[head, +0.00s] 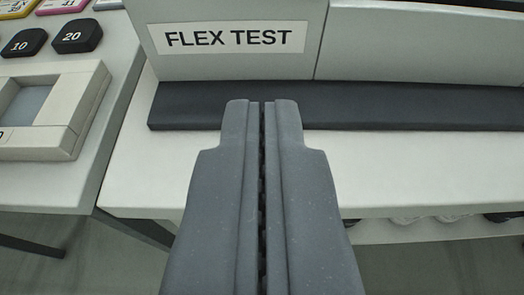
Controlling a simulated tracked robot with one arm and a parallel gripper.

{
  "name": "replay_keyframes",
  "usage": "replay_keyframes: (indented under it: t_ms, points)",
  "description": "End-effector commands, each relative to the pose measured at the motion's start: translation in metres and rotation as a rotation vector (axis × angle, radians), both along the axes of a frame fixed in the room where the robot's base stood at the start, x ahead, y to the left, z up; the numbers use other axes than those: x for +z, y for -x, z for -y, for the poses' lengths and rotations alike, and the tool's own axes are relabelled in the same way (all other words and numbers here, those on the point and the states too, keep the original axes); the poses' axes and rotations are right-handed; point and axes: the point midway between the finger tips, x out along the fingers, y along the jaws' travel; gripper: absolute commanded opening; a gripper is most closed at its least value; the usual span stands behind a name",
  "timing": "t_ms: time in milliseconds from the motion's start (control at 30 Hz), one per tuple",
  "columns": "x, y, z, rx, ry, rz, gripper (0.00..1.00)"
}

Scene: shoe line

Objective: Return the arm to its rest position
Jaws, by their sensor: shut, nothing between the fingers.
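My gripper (262,104) is in the lower middle of the head view, pointing away from me. Its two grey fingers lie side by side, shut, with only a thin dark seam between them and nothing held. The fingertips appear in front of the dark base strip of a grey machine (420,45) labelled FLEX TEST. Whether they touch it I cannot tell. The rest of my arm is out of view.
The machine stands on a white table (420,170). At left, another white table (60,185) holds a beige scale-like device (80,110), black blocks marked 10 (24,42) and 20 (77,36), and coloured tiles (62,5). Pale objects partly show below the right table's edge.

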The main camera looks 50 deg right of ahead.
Motion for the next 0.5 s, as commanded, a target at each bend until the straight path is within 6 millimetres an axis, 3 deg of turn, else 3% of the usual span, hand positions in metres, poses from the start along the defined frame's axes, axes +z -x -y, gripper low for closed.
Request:
replay_keyframes:
  t_ms: [333,500]
  points:
    - [0.004,-0.005,-0.003,0.012,0.002,0.002,0.00]
    - [0.035,-0.039,-0.025,0.098,0.013,0.012,0.00]
